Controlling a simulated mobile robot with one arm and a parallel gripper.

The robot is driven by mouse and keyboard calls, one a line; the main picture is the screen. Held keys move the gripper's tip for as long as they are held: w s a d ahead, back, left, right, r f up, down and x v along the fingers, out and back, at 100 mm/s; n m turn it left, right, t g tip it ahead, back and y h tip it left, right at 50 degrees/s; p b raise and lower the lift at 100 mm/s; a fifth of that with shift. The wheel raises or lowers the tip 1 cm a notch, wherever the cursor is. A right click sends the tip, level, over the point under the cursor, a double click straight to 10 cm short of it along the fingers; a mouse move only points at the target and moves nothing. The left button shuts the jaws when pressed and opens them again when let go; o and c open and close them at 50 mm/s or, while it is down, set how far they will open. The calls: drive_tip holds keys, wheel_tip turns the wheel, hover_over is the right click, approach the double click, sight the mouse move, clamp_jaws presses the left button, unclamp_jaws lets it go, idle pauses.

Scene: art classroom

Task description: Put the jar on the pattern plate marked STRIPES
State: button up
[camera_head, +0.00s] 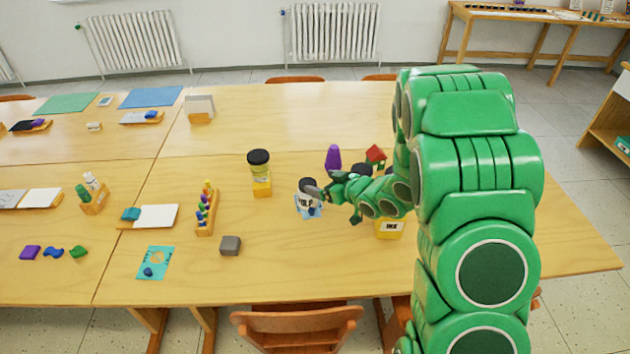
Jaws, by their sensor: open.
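A jar (308,204) with a dark lid and a pale, lettered label stands on the table, with light blue around its base. My gripper (331,203) is open just right of it, fingers pointing left; one finger overlaps the jar in the picture, and I cannot tell if they touch. A taller black-lidded jar (260,172) with a yellow lower part stands further left. A yellow container (390,229) with a dark-lettered label is partly hidden below my arm. I cannot make out any plate marked STRIPES.
A purple cone (333,157) and a small red-roofed house (376,158) stand behind my gripper. A grey block (230,245), a peg rack (206,210) and a teal card (155,262) lie to the left. The table front between the grey block and my arm is clear.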

drive_tip(key=shift+v, duration=1.3)
